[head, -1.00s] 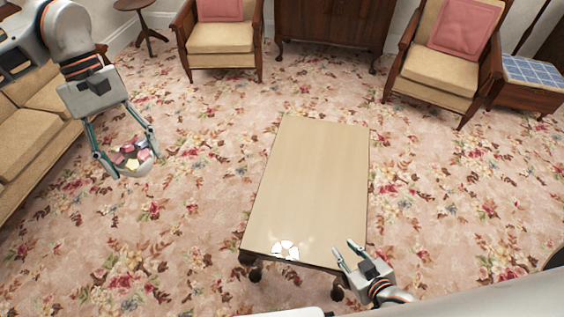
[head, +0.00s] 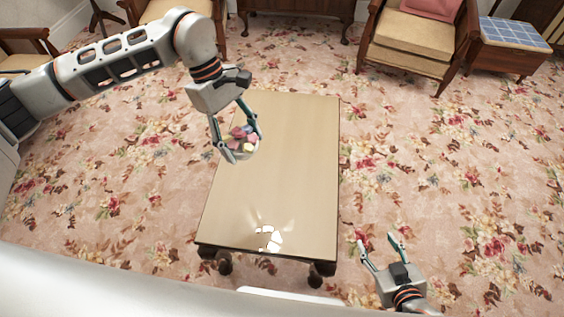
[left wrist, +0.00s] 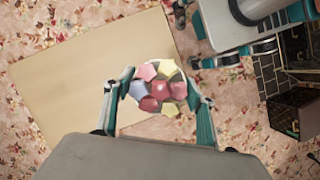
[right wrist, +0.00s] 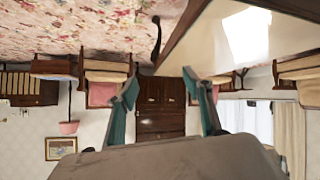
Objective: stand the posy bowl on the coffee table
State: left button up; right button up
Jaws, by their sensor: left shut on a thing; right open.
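The posy bowl (head: 241,143) is a small clear bowl filled with pink, yellow and blue flowers. My left gripper (head: 239,135) is shut on it and holds it upright over the left side of the coffee table (head: 285,150), apparently above the top. In the left wrist view the posy bowl (left wrist: 160,88) sits between the fingers, with the pale table top (left wrist: 75,80) behind it. The coffee table is a long plain wooden one with dark legs. My right gripper (head: 382,250) is open and empty, to the right of the table's near end.
The table top is bare, with a bright glare at its near end. Armchairs (head: 415,45) and a blue-tiled side table (head: 515,40) stand at the back. Floral carpet (head: 440,160) lies open around the table.

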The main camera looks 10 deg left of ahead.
pick_arm(q)
jog(key=d+f+n+b, duration=0.1)
jog(key=f+b, duration=0.1)
jog(key=f, duration=0.8)
jog(key=s+d+f+n+b, duration=0.1)
jog(key=d+f+b, duration=0.1)
jog(key=f, duration=0.9)
jog(key=d+f+n+t+b, duration=0.1)
jog(key=f+b, duration=0.3)
jog(key=f, duration=0.6)
jog(key=shift+s+d+f, duration=0.15)
jog(key=shift+d+f, duration=0.1)
jog(key=shift+d, duration=0.5)
jog(key=shift+f+b, duration=0.2)
jog(key=shift+b, duration=0.1)
jog(key=shift+f, duration=0.1)
jog(key=o, duration=1.2)
jog(key=shift+o, duration=0.2)
pick_arm(e)
notch_tip(320, 180, down, 6)
jog(key=a, duration=0.1)
jog(key=shift+s+a+g+y, duration=0.3)
jog(key=shift+s+a, duration=0.05)
jog(key=shift+s, duration=0.1)
jog(key=shift+r, duration=0.1)
